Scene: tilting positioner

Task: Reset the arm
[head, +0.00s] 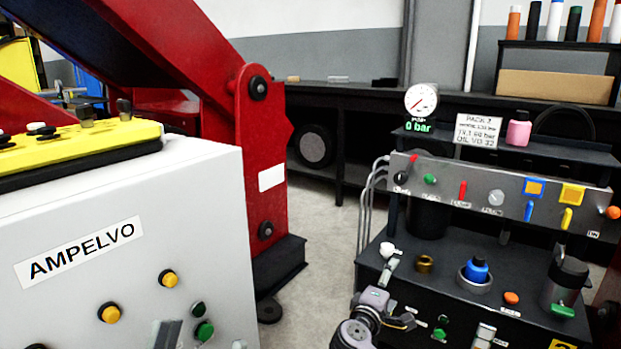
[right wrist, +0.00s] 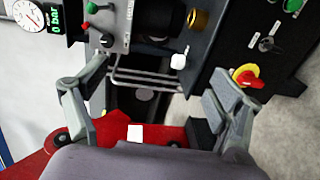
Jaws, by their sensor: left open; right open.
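The red arm (head: 185,50) of the positioner slopes down from the upper left to a pivot on a red upright (head: 262,150). The grey AMPELVO cabinet (head: 100,220) stands in front at left, with a yellow control box (head: 80,145) on top. The power pack's panel (head: 480,193) has levers and knobs; its gauge (head: 421,101) reads 0 bar. My left gripper (head: 165,334) shows only partly at the bottom edge, before the cabinet. My right gripper (head: 396,312) is by the pack's left front; in the right wrist view (right wrist: 155,78) its fingers are apart and empty.
A red switch on a yellow disc (right wrist: 248,76) is beside the right finger in the right wrist view. A blue-capped filler (head: 475,270) and a canister (head: 565,278) stand on the pack. A dark bench (head: 335,95) runs behind. Bare floor shows between upright and pack.

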